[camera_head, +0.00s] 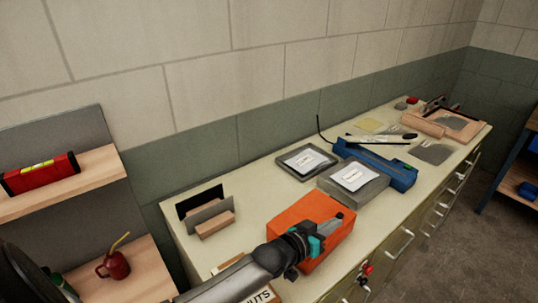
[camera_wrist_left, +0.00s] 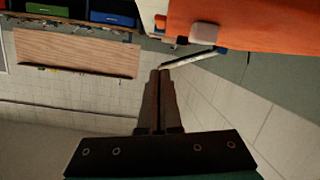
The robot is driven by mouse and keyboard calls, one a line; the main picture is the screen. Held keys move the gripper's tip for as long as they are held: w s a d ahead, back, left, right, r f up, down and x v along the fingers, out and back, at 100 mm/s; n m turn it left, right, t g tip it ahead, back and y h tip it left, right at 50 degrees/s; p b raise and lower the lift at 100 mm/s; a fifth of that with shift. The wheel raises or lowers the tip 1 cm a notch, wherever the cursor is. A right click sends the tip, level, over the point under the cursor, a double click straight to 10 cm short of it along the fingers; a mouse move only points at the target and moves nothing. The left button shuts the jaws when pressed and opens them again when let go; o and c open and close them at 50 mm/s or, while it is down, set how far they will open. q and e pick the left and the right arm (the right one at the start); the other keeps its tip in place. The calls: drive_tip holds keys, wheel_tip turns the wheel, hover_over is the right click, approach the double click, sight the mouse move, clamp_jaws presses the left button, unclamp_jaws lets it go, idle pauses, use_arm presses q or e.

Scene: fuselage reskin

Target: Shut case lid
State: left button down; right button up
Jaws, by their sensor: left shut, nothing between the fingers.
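The orange case (camera_head: 300,213) sits on the pale worktop, near its front edge. Its orange top looks nearly flat, and I cannot tell whether the lid is fully down. My left gripper (camera_head: 338,219) reaches in from the lower left across the case and hides part of it. In the left wrist view the two fingers (camera_wrist_left: 160,72) are pressed together with nothing between them. The orange case (camera_wrist_left: 250,22) fills the upper right there, with a small pale block on its edge, apart from the fingertips. My right gripper is not in view.
Behind the case are a grey box with a white label (camera_head: 355,188), a flat grey case (camera_head: 305,172) and a blue tool (camera_head: 378,165). A small rack with dark plates (camera_head: 207,212) stands left. Drawer handles (camera_head: 400,243) line the front.

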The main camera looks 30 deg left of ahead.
sight(333, 243)
use_arm(q)
drive_tip(key=f, duration=0.1)
drive_tip(key=d+f+m, duration=0.1)
drive_tip(key=f, duration=0.1)
drive_tip(key=shift+s+f+b, duration=0.1)
drive_tip(key=shift+b, duration=0.25)
drive_tip(key=shift+d+f, duration=0.15)
drive_tip(key=shift+f, duration=0.6)
drive_tip(key=shift+f, duration=0.1)
drive_tip(key=shift+r, duration=0.55)
wheel_tip(333, 243, up, 3)
drive_tip(key=p, duration=0.3)
drive_tip(key=shift+r, duration=0.1)
drive_tip(key=p+v, duration=0.1)
drive_tip(key=v, duration=0.9)
drive_tip(key=shift+d, duration=0.25)
